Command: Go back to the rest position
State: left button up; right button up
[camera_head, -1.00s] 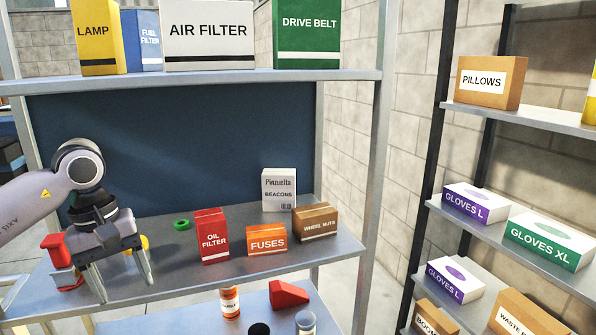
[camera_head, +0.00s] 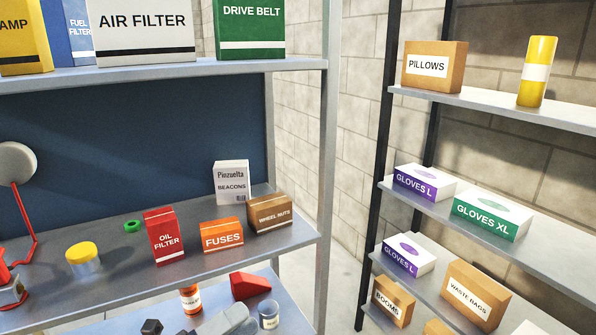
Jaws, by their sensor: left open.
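My right gripper is not in view.
A second rack (camera_head: 480,222) stands right.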

pick_arm(q)
jog(key=s+a+f+n+t+y, duration=0.2)
jog(key=a+f+n+y, duration=0.35)
jog(key=n, duration=0.55)
jog(key=s+a+f+n+t+y, duration=0.1)
jog(key=a+f+n+t+y, duration=0.1)
jog(key=f+n+y, duration=0.7)
jog(key=s+a+f+n+g, duration=0.1)
jog(key=s+f+n+g, duration=0.1)
jog(key=s+f+n, duration=0.3)
jog(key=s+a+f+n+g+y+p, duration=0.1)
jog(key=s+a+f+n+g, duration=0.1)
jog(key=s+f+n, duration=0.3)
jog(key=shift+s+a+f+g, duration=0.25)
jog(key=shift+s+f+g, duration=0.05)
jog(key=shift+s+g, duration=0.35)
